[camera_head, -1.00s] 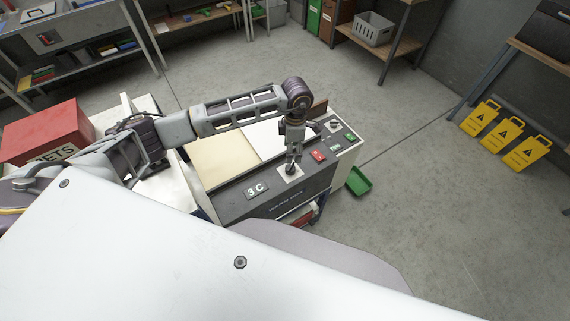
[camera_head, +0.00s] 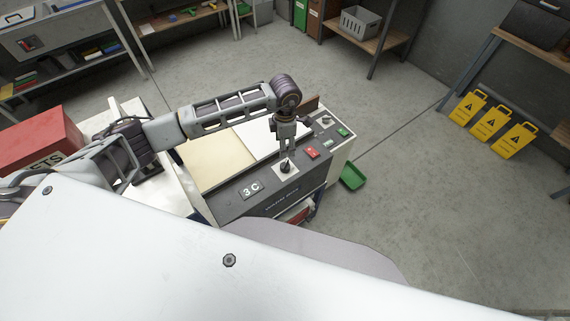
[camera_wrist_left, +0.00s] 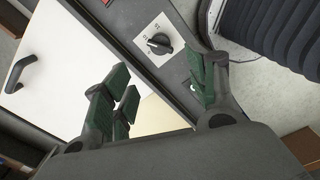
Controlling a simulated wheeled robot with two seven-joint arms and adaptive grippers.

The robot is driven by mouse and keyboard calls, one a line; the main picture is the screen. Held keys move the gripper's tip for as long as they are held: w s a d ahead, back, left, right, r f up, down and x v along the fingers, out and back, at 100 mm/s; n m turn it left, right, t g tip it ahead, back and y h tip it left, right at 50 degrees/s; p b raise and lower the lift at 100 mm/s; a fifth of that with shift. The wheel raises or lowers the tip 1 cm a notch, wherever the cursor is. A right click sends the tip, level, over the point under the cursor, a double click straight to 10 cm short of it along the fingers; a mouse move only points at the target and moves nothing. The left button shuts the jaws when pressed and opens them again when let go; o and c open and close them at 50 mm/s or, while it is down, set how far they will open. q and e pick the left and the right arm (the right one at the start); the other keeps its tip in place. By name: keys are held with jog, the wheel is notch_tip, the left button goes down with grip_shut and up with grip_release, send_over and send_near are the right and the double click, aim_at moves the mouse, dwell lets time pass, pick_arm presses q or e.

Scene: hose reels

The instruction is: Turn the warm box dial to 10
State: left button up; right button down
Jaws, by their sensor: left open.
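The warm box (camera_head: 230,152) has a dark front panel and a pale lid. Its dial is a black knob (camera_head: 285,167) on a white square plate, and the knob also shows in the left wrist view (camera_wrist_left: 159,44) with small marks around it, too small to read surely. My left gripper (camera_head: 287,154) is just above and behind the dial, pointing down. In the left wrist view its green-padded fingers (camera_wrist_left: 165,95) are wide apart with nothing between them, and the knob is beyond them, apart. My right gripper is not in view.
A red box (camera_head: 38,140) stands at the left. A green tray (camera_head: 352,176) lies right of the warm box. Yellow signs (camera_head: 491,123) stand by the right wall. The floor between is clear.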

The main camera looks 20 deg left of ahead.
pick_arm(q)
jog(key=f, duration=0.1)
jog(key=b, duration=0.1)
send_over(285, 164)
notch_tip(285, 164, down, 7)
jog(key=shift+f, duration=0.1)
jog(key=shift+w+f+b, duration=0.1)
jog(key=shift+f+b, duration=1.65)
jog(key=shift+f, duration=0.9)
jog(key=shift+c, duration=0.3)
jog(key=c, duration=0.8)
